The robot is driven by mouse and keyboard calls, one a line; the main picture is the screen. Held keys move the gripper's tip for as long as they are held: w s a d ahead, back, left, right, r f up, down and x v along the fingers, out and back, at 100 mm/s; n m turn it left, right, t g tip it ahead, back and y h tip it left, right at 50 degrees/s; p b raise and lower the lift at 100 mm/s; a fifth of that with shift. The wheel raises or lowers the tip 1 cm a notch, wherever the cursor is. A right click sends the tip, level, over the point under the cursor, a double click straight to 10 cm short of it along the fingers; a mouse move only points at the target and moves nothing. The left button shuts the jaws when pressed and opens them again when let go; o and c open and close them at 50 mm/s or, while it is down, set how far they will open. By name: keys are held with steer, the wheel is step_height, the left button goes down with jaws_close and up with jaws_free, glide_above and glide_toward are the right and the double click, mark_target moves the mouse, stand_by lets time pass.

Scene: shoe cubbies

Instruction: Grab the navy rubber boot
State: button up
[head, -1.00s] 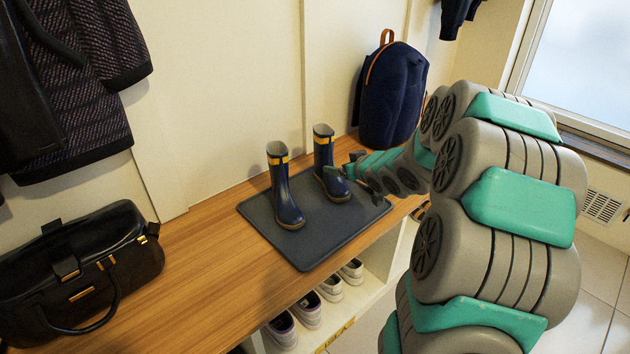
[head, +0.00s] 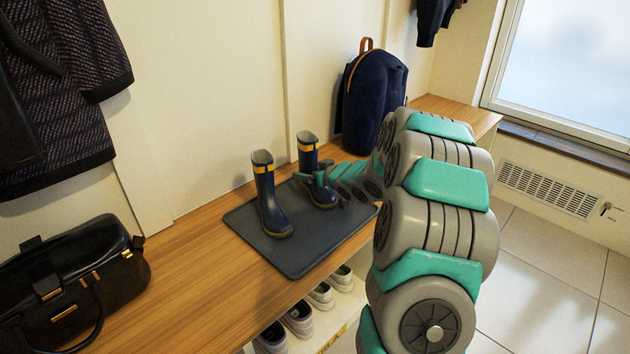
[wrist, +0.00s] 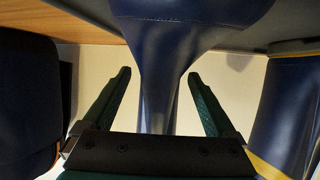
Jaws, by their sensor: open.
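Two navy rubber boots with yellow bands stand upright on a dark grey mat (head: 298,262) on the wooden bench. The left boot (head: 268,200) stands clear; it also shows at the right of the wrist view (wrist: 285,115). The right boot (head: 308,152) stands nearer the backpack. My gripper (head: 317,186) is open at this right boot's lower shaft, partly hiding it. In the wrist view, which looks upside down, the right boot (wrist: 165,45) lies between my open fingers (wrist: 160,73), with a gap visible on each side. I cannot tell whether either finger touches it.
A navy backpack (head: 372,95) stands on the bench (head: 190,262) behind my arm; it seems to be the dark shape at the wrist view's left (wrist: 28,100). A black handbag (head: 75,280) sits at the left. Light shoes (head: 298,318) fill cubbies below. Coats hang above.

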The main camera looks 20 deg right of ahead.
steer(key=shift+w, duration=0.25)
jaws_close()
stand_by(0.6)
